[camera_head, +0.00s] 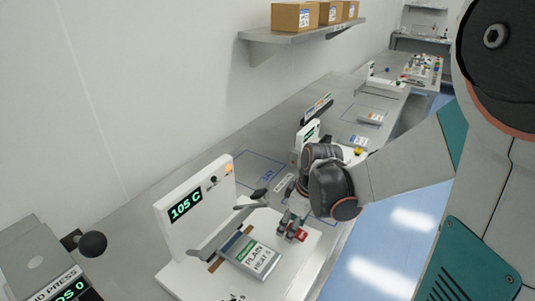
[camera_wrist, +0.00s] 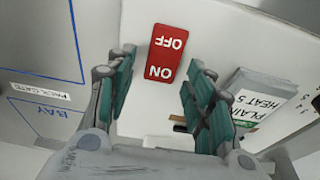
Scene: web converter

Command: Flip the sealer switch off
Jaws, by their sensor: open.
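The sealer (camera_head: 205,240) is a white machine with an upright panel that reads 105 C and a flat white base. A red rocker switch (camera_wrist: 166,53) marked OFF and ON lies on the base; in the head view it is a small red patch (camera_head: 300,234) partly hidden by my gripper. The pictures do not show clearly which end is pressed. My gripper (camera_head: 288,222) is over the base beside the switch. In the wrist view my gripper (camera_wrist: 161,78) has its fingers spread and nothing between them, with the ON end of the switch nearest.
A pouch labelled PLAIN (camera_head: 255,257) lies on the base left of the switch, near the sealer's arm (camera_head: 222,232). A press (camera_head: 45,262) with a black knob stands at lower left. A blue-outlined bay (camera_head: 258,170) lies behind. Boxes (camera_head: 292,17) sit on a wall shelf.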

